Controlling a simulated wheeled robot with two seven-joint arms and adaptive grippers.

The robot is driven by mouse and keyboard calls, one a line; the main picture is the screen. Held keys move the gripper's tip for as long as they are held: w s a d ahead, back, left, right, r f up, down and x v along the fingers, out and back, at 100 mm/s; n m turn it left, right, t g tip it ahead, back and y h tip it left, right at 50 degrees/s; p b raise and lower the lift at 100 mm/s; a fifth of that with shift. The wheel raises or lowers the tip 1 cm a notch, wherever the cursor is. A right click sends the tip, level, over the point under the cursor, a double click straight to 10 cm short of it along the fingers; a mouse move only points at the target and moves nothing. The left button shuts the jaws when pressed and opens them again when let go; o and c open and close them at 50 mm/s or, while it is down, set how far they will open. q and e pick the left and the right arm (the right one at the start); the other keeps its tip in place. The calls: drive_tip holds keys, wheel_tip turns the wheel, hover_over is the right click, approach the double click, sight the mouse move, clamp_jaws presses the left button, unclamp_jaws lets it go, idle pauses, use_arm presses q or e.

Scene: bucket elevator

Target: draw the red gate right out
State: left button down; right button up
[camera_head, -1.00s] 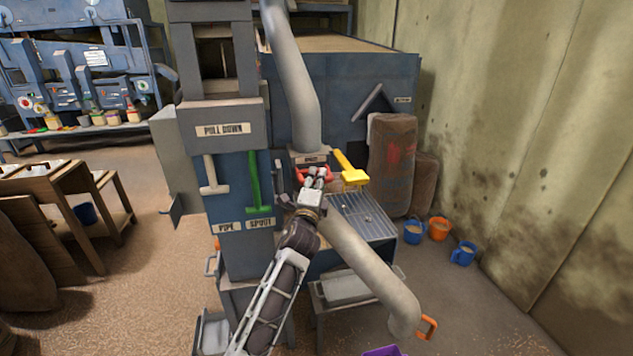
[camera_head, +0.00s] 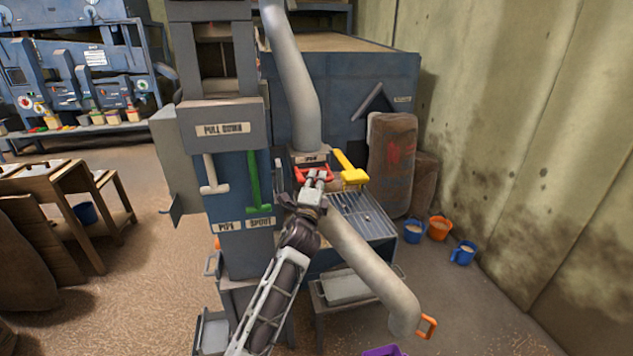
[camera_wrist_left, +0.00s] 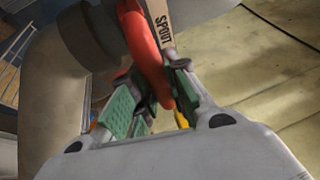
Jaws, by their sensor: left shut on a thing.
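The red gate (camera_head: 300,175) shows as a red handle under the upper grey pipe, below a small label plate. My left gripper (camera_head: 318,178) is at this handle and covers part of it. In the left wrist view the red handle (camera_wrist_left: 148,55) runs down between the green-padded fingers of my left gripper (camera_wrist_left: 155,100), which is shut on it. A label there reads SPOUT (camera_wrist_left: 161,22). How far the gate sits in its slot is hidden. My right gripper is not in view.
A yellow handle (camera_head: 350,170) sits close at the right of the red one. Green (camera_head: 257,190) and white (camera_head: 212,175) levers hang at the left. A slanting grey pipe (camera_head: 370,270) lies below. Buckets (camera_head: 440,228) stand by the right wall.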

use_arm(q)
drive_tip(key=s+d, duration=0.1)
drive_tip(key=s, duration=0.6)
drive_tip(key=shift+d+f+p, duration=0.2)
drive_tip(key=shift+d+p, duration=0.2)
drive_tip(key=c, duration=1.8)
unclamp_jaws()
drive_tip(key=o, duration=0.4)
drive_tip(key=shift+s+r, duration=0.15)
drive_tip(key=shift+o, duration=0.2)
drive_tip(key=shift+a, duration=0.1)
drive_tip(key=v, duration=1.2)
